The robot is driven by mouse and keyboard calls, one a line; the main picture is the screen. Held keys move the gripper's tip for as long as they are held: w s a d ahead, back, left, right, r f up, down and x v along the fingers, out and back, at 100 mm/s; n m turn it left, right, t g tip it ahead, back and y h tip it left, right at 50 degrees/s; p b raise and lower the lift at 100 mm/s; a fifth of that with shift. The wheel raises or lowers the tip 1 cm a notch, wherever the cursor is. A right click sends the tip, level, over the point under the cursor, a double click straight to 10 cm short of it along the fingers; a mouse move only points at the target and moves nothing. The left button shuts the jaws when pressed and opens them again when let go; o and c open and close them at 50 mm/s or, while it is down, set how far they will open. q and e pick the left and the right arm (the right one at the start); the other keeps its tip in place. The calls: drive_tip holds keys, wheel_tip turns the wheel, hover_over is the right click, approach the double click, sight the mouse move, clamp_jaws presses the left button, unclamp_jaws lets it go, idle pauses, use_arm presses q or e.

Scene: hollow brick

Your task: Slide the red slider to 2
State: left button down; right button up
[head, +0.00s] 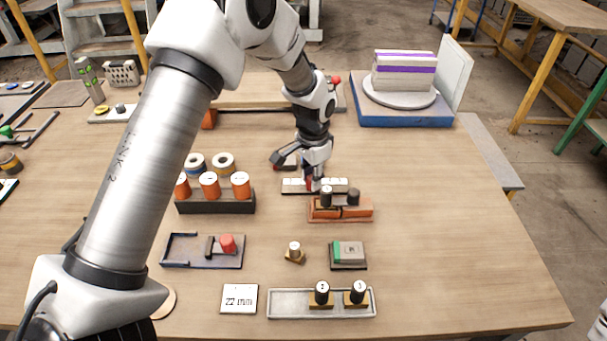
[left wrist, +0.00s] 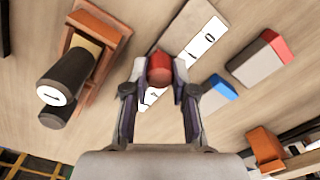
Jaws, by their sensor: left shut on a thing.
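The slider rail (head: 341,185) is a short pale bar with a white label strip, lying near the middle of the table. In the left wrist view the rail (left wrist: 191,22) runs diagonally, and a 0 is legible toward its upper-right end. The red slider (left wrist: 159,68) is a round red knob partway along the rail; in the head view it shows only as a small red patch. My left gripper (left wrist: 158,72) is shut on the red slider, with a finger on each side. The gripper (head: 314,178) hides part of the scale, so I cannot tell the slider's exact mark.
An orange holder with black-topped pegs (head: 341,212) stands close in front of the rail. A dark rack with several orange cylinders (head: 210,205) is at the left. A blue-ended block (left wrist: 221,88) and a red-ended block (left wrist: 262,58) lie near the rail.

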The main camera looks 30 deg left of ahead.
use_arm(q)
drive_tip(key=c, duration=0.9)
unclamp_jaws()
drive_tip(key=shift+c, duration=0.2)
wheel_tip(320, 180, up, 12)
